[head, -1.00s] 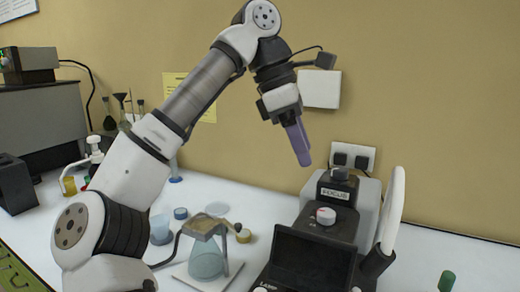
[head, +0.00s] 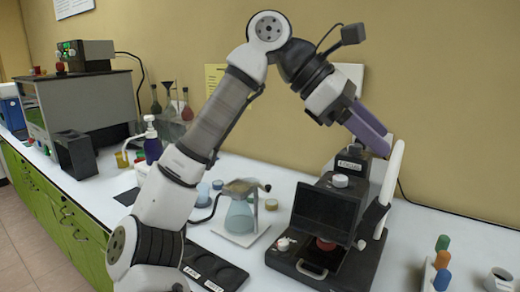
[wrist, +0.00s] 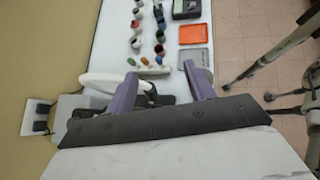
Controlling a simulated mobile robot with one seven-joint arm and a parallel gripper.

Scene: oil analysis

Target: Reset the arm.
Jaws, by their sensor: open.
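My arm rises from the bottom left of the head view, bends at the top and points down to the right. My gripper (head: 372,132) has purple fingers and hangs in the air above the black analysis instrument (head: 335,205), in front of the wall. In the wrist view my gripper (wrist: 160,90) shows its two purple fingers spread apart with nothing between them. The instrument's white curved part (wrist: 108,80) shows beyond the left finger, and the rest of it is mostly hidden there.
A flask on a stand (head: 240,212) is left of the instrument. Coloured-cap vials (head: 442,262) stand at the right. A large grey machine (head: 85,100) is at the back left. In the wrist view, an orange tray (wrist: 193,33) and several bottles lie farther along the bench.

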